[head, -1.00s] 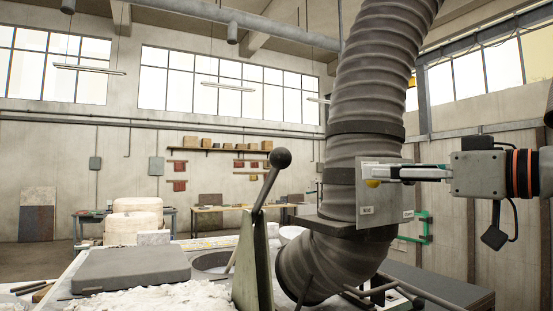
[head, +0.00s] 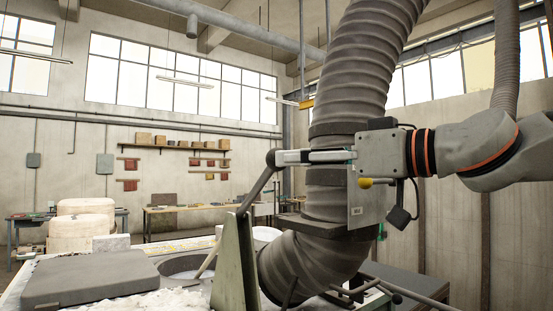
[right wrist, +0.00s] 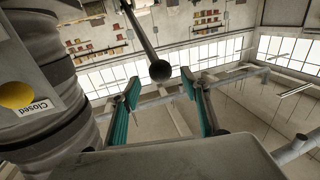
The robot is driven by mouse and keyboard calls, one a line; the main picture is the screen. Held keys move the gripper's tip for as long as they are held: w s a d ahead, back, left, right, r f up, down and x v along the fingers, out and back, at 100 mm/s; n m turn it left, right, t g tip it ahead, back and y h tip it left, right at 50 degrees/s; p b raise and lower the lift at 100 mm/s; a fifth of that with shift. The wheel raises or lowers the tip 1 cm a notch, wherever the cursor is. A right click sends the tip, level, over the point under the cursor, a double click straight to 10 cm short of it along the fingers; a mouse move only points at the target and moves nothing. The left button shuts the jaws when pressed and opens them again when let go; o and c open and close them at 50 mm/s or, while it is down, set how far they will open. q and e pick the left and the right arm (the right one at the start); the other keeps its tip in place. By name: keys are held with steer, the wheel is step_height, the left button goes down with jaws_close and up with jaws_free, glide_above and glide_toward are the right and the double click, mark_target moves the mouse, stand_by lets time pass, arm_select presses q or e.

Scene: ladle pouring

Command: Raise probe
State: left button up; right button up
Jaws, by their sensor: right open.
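A dark lever (head: 255,192) with a round black ball knob (head: 272,158) slants up from a grey-green wedge bracket (head: 235,265). My right gripper (head: 286,157) reaches in from the right, with its fingertips at the knob and hiding part of it. In the right wrist view, the gripper (right wrist: 160,82) is open with teal finger pads apart. The knob (right wrist: 160,71) shows centred between the fingertips, with the lever rod (right wrist: 140,28) running up from it. I cannot tell whether the fingers touch it. No probe can be clearly identified. My left gripper is not in view.
A large ribbed duct (head: 335,170) stands close behind my right gripper. A plate (head: 364,205) with a yellow knob (head: 365,183) is beside it. A grey slab (head: 90,278) and a round basin (head: 185,266) lie left of the bracket.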

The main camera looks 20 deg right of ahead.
steer(key=shift+p+x, duration=0.45)
steer(key=shift+x, duration=2.45)
jaws_close()
